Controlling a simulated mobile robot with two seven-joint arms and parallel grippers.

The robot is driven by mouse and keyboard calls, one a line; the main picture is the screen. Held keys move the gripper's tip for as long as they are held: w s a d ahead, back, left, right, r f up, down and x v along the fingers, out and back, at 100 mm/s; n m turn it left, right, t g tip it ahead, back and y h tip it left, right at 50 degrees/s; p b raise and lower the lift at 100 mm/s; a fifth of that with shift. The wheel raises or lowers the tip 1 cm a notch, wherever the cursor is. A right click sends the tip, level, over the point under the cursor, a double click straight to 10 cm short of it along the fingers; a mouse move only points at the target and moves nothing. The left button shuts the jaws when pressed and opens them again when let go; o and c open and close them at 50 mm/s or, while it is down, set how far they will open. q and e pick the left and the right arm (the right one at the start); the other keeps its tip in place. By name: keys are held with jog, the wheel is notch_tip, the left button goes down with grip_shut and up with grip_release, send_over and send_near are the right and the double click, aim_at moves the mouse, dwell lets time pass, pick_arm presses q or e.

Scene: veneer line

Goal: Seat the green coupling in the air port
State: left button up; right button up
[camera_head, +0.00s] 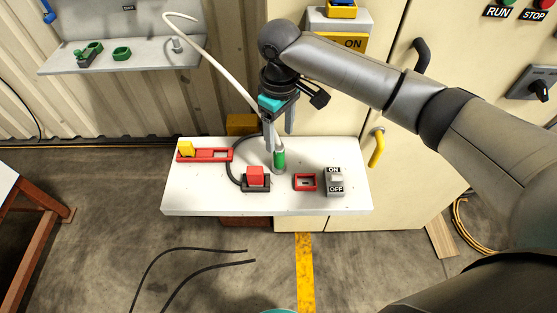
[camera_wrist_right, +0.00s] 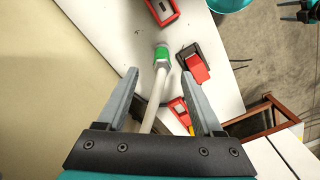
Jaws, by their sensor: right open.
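The green coupling (camera_head: 280,158) stands upright on the white bench at the end of a white hose. A grey ring shows at its foot, which appears to be the air port (camera_head: 279,171); how deep the coupling sits cannot be told. My right gripper (camera_head: 281,134) is open just above the coupling, pointing down. In the right wrist view the coupling (camera_wrist_right: 162,56) lies beyond the fingertips, and the white hose (camera_wrist_right: 155,95) runs between the spread fingers (camera_wrist_right: 160,75). A teal and dark part at the top right edge there may be my left gripper (camera_wrist_right: 307,14); its jaws are unclear.
On the white bench (camera_head: 190,202) are a red block on a dark base (camera_head: 256,177), an empty red frame (camera_head: 305,182), an ON/OFF switch (camera_head: 335,181) and a red tray with a yellow block (camera_head: 186,149). A grey shelf (camera_head: 140,62) holds green parts. A yellow handle (camera_head: 377,148) stands right.

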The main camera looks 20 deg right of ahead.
aim_at(279, 156)
notch_tip(279, 156, down, 8)
jog(key=shift+a+f+b, duration=0.15)
jog(key=shift+f+b, duration=0.05)
jog(key=shift+b, duration=0.1)
grip_shut()
dwell(0.7)
